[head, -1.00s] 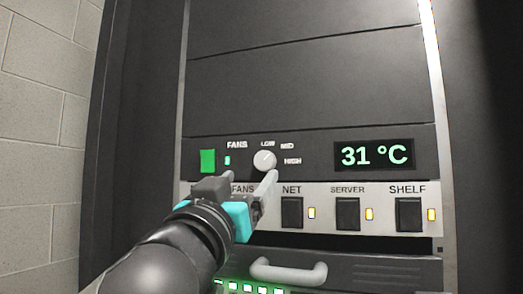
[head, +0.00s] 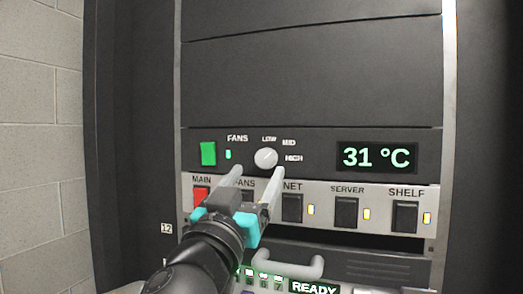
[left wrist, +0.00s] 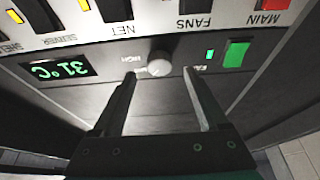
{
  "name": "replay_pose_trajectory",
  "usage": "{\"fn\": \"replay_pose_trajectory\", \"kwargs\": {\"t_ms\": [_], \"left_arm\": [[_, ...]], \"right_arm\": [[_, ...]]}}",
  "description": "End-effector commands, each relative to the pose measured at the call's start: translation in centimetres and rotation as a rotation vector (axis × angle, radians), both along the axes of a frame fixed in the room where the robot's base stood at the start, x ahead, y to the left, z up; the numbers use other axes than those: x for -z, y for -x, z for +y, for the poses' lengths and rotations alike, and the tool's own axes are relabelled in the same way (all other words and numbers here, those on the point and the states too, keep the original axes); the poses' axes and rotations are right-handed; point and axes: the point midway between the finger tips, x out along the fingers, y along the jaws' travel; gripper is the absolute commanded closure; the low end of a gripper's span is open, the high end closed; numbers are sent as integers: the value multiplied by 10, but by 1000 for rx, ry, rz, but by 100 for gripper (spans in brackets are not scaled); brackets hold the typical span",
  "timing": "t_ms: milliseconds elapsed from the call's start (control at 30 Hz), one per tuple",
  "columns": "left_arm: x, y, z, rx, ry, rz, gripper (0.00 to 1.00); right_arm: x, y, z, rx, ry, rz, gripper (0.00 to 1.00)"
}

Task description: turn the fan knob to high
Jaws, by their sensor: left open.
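The fan knob (head: 266,158) is a small pale round dial on the dark panel, with LOW, MID and HIGH printed around its upper and right side. Which label its mark points to is too small to tell. My left gripper (head: 258,171) is open and empty, its two pale fingers just below the knob in the head view. In the left wrist view the knob (left wrist: 160,64) shows upside down, between the fingertips of the open gripper (left wrist: 159,74) and slightly beyond them. Contact with the knob is not visible. My right gripper is not in view.
A green button (head: 208,153) is left of the knob and a display (head: 376,157) reading 31 °C is right. Below runs a light strip (head: 325,192) of switches, with red MAIN (head: 201,195) and the FANS switch partly behind my gripper. A handle (head: 290,272) sticks out lower down.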

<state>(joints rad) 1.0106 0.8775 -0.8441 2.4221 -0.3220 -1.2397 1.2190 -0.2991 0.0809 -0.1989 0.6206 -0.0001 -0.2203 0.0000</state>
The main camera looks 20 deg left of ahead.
Motion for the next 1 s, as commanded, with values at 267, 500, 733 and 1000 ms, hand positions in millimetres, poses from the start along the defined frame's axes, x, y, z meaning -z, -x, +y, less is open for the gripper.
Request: {"fn": "replay_pose_trajectory", "kwargs": {"t_ms": [267, 500, 733, 1000], "left_arm": [[-14, -29, -1, 0, 0, -2, 24], [-14, -35, -2, 1, 1, -1, 24], [-14, -35, -1, 0, 1, -1, 30], [-14, -35, -1, 0, 1, -1, 61]], "right_arm": [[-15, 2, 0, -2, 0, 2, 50], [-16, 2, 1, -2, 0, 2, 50], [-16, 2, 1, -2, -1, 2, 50], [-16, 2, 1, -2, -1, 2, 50]]}}
